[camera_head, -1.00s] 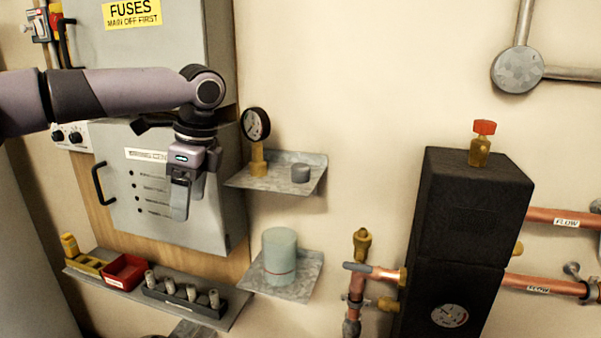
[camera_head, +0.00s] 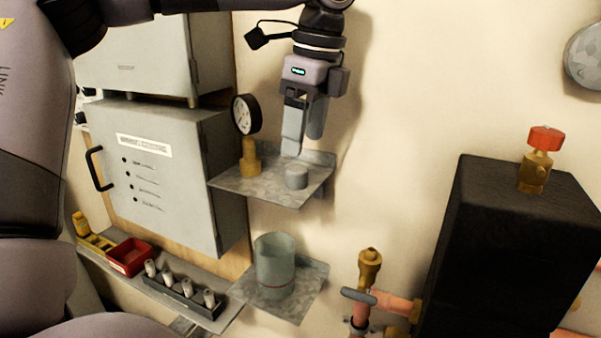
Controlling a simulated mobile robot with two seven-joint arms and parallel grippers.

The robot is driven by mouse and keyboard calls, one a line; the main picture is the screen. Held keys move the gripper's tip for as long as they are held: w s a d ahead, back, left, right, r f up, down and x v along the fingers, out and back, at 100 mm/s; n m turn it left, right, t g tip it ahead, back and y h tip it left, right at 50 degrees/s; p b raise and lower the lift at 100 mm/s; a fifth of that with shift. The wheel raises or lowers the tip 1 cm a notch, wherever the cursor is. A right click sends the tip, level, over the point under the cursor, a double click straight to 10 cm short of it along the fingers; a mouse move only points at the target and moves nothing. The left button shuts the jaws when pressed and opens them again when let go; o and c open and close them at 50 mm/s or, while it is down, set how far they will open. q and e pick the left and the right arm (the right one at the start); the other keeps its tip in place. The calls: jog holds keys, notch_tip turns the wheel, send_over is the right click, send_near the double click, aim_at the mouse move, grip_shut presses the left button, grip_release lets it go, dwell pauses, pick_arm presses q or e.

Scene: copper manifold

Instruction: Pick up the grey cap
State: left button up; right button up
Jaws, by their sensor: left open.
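The grey cap (camera_head: 297,176) is a short grey cylinder standing on the right part of the upper metal shelf (camera_head: 232,182). My left gripper (camera_head: 303,147) points down just above the cap, with its fingers apart and nothing between them. One finger comes close to the top of the cap; I cannot tell whether it touches. The right gripper is not in view.
A pressure gauge (camera_head: 246,114) on a brass fitting (camera_head: 250,160) stands left of the cap on the same shelf. A lower shelf holds a translucent cup (camera_head: 275,265). A grey panel box (camera_head: 165,180) is at left, and a black block (camera_head: 510,250) with a red-topped valve (camera_head: 542,150) at right.

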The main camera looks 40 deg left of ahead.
aim_at(296, 168)
pick_arm(q)
jog(key=f, duration=0.3)
jog(key=a+f, duration=0.1)
jog(key=f, duration=0.1)
jog(key=shift+s, duration=0.35)
jog(key=shift+c, duration=0.3)
jog(key=c, duration=1.1)
jog(key=shift+o, duration=0.2)
